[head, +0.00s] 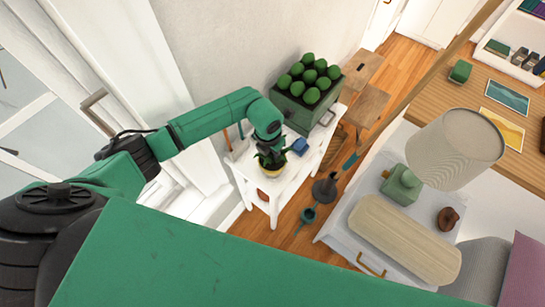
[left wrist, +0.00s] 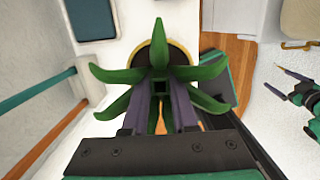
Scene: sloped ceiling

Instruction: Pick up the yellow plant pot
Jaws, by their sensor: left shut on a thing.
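The yellow plant pot (head: 272,171) stands at the near end of a white table, with a green spiky-leaved plant in it. My left gripper (head: 268,151) reaches down over it from above. In the left wrist view the leaves (left wrist: 205,73) spread across and between my left gripper's fingers (left wrist: 160,115), which are closed in around the plant's middle. Only part of the pot's yellow rim (left wrist: 188,55) and dark inside shows behind the leaves. I cannot tell whether the pot touches the tabletop. A small green jointed part at the right edge may be my right gripper, but this is unclear.
On the white table (head: 250,178) are a green planter (head: 300,112) with several round plants and a small blue object (head: 299,146). A dark jug (head: 324,189) stands on the wooden floor. A pale cabinet (head: 340,233) stands right. Tool handles lean left of the table.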

